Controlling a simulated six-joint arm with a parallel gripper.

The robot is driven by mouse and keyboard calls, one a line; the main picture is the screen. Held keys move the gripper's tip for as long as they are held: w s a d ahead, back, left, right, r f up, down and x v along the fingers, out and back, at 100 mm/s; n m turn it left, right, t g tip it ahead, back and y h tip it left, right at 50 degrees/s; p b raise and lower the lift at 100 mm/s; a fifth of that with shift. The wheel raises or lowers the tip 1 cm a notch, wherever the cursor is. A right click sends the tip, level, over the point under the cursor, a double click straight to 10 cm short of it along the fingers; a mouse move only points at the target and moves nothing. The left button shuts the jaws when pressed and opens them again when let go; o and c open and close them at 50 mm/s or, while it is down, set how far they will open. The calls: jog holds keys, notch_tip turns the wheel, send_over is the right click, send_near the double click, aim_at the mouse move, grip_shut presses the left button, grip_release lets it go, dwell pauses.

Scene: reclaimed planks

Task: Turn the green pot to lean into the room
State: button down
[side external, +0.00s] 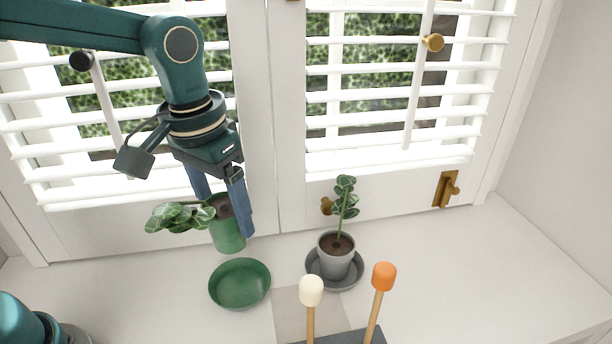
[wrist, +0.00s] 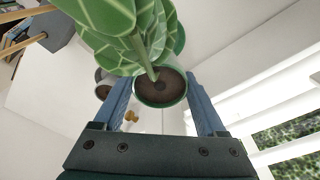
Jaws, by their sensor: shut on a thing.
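The green pot (side external: 229,237) holds dark soil and a leafy plant (side external: 180,216) that leans to the left in the side view, roughly along the window. My gripper (side external: 226,214) is shut on the pot, with one blue finger on each side. The pot looks upright, behind the empty green saucer (side external: 240,284) and apart from it; it seems raised, though the gap below is hard to judge. In the wrist view the pot (wrist: 160,92) sits between the fingers, and its leaves (wrist: 125,30) spread toward the top.
A grey pot (side external: 336,262) with an upright plant stands on a grey saucer (side external: 352,284) to the right. In front are a cream-topped stick (side external: 311,291) and an orange-topped stick (side external: 383,278) in a dark block. White shutters (side external: 390,135) stand close behind. The sill at right is clear.

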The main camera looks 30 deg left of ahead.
aim_at(232, 247)
jog(key=shift+r, duration=1.2)
jog(key=shift+w, duration=0.15)
jog(key=shift+n, duration=0.7)
jog(key=f, duration=0.2)
jog(key=w+f, duration=0.1)
jog(key=f, duration=0.1)
jog(key=shift+w+d+f, duration=0.1)
jog(key=shift+f, duration=0.15)
jog(key=shift+n, duration=0.3)
jog(key=f, duration=0.2)
jog(key=s+f, duration=0.1)
jog(key=f, duration=0.1)
jog(key=shift+f, duration=0.1)
jog(key=shift+s+f, duration=0.25)
jog(key=shift+f, duration=1.6)
